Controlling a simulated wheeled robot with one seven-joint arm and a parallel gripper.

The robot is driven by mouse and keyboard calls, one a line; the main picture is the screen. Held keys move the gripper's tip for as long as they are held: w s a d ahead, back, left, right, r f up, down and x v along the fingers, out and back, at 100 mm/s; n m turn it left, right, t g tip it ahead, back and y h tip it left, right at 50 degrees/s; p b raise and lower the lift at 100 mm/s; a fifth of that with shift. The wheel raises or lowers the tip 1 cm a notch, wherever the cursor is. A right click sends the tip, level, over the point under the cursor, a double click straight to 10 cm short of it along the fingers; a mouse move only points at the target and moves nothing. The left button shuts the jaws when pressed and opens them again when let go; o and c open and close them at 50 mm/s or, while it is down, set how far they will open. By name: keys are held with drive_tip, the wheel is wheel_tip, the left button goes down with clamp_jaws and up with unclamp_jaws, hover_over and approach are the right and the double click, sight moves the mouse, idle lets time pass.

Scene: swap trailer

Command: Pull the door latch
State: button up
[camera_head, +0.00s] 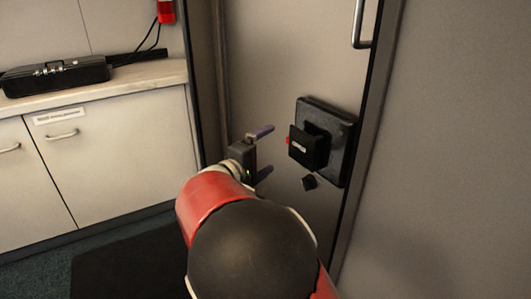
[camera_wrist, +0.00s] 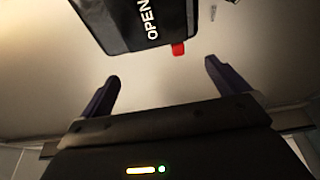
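The door latch (camera_head: 309,146) is a black paddle on a square black plate (camera_head: 343,133), fixed to a grey door (camera_head: 272,70). In the wrist view the black paddle (camera_wrist: 128,20) shows the word OPEN, with a red tab (camera_wrist: 178,48) at its lower edge. My gripper (camera_head: 264,152) is to the left of the latch, apart from it. In the wrist view my gripper (camera_wrist: 162,82) has its two dark fingers spread wide with nothing between them. The paddle lies beyond the fingertips.
A counter (camera_head: 100,88) with white cabinets stands at the left, with a black case (camera_head: 55,75) on it. A metal handle (camera_head: 359,25) is on the door above the latch. A grey wall is at the right.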

drive_tip(key=shift+s, duration=0.1)
drive_tip(key=v, duration=0.7)
drive_tip(key=shift+s+a, duration=0.25)
drive_tip(key=shift+a, duration=0.05)
